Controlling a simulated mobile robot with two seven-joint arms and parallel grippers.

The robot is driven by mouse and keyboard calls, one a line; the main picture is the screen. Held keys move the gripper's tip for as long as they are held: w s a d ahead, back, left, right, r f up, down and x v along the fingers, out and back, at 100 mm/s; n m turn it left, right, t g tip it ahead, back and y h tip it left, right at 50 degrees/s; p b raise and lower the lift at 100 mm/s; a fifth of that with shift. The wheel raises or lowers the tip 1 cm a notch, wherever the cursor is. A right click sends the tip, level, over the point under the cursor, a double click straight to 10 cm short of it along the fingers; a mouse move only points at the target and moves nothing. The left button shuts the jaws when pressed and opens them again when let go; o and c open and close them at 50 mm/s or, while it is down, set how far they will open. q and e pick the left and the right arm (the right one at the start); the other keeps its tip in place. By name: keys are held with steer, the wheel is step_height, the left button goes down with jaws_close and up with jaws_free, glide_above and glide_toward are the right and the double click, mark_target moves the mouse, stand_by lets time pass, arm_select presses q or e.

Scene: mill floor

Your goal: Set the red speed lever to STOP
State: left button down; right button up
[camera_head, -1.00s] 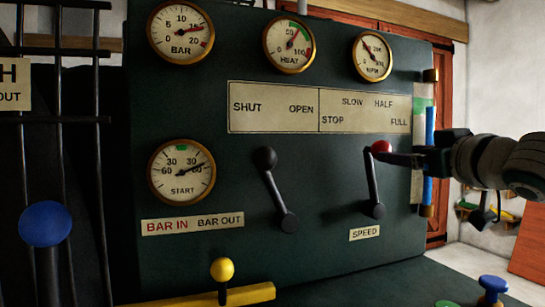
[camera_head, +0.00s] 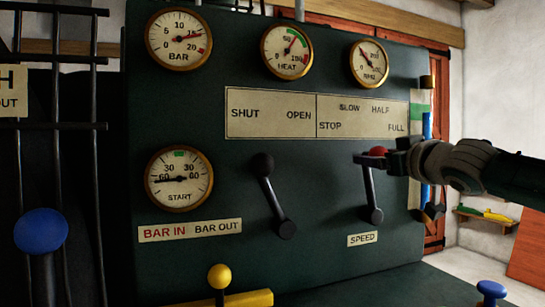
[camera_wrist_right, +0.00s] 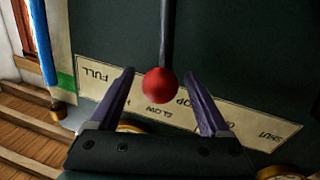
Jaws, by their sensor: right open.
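The speed lever is a dark shaft (camera_head: 369,186) with a red knob (camera_head: 377,151), standing nearly upright with a slight lean to the left, above the SPEED label (camera_head: 362,239). The plate (camera_head: 364,116) above it reads STOP, SLOW, HALF and FULL. My right gripper (camera_head: 371,158) is at the knob, coming in from the right. In the right wrist view, the red knob (camera_wrist_right: 161,85) sits between the two open fingers (camera_wrist_right: 159,75), with a gap on each side. My left gripper is not in view.
A black-knobbed lever (camera_head: 263,165) stands to the left on the same panel. A yellow knob (camera_head: 219,276), a blue knob (camera_head: 40,230) and another blue knob (camera_head: 491,289) are lower down. Gauges line the panel top. A vertical blue tube (camera_head: 427,126) is at the panel's right edge.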

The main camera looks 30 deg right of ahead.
steer(key=shift+c, duration=0.4)
jaws_close()
stand_by(0.4)
